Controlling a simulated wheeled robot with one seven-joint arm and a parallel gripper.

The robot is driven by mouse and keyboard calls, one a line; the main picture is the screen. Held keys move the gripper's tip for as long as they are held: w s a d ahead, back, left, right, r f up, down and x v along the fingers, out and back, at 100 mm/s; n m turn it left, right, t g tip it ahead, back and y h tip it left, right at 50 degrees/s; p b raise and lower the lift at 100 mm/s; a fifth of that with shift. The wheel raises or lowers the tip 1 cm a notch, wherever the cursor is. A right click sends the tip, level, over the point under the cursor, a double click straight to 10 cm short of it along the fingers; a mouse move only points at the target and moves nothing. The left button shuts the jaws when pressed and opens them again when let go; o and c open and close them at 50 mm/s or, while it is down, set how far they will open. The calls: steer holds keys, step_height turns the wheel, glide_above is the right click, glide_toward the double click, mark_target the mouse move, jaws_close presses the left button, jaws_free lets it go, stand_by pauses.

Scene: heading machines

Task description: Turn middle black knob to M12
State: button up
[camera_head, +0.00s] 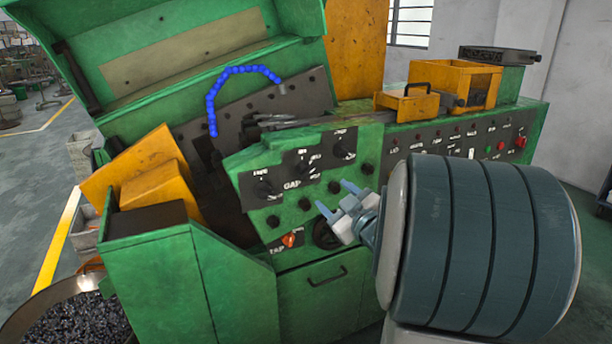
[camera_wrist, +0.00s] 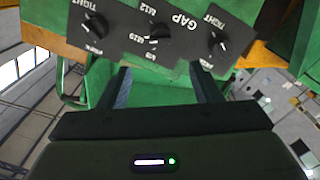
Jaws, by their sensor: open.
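The middle black knob (camera_wrist: 159,34) sits on a black plate in the wrist view, where the lettering appears upside down. M12 reads near the plate's top, with M10 and a further mark lower down; GAP is to the right. The knob's exact pointer direction is too small to read surely. The middle knob also shows in the head view (camera_head: 306,167). My gripper (camera_head: 337,198) is open and empty, in front of the green panel and apart from the knob. In the wrist view my gripper's fingers (camera_wrist: 160,70) stand below the knob, roughly lined up with it.
A left knob (camera_wrist: 97,25) and a right knob (camera_wrist: 220,41) flank the middle one on similar plates. Small round black buttons and an orange switch (camera_head: 289,240) lie below. An orange box (camera_head: 452,82) stands on the machine top. A green cabinet (camera_head: 190,285) juts out at left.

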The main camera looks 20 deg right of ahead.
mark_target(309, 174)
steer(key=w, duration=0.4)
steer(key=w+p, duration=0.1)
steer(key=w, duration=0.8)
steer(key=shift+w+a, duration=0.1)
steer(key=shift+a, duration=0.15)
steer(key=shift+c, duration=0.4)
steer(key=c, duration=0.9)
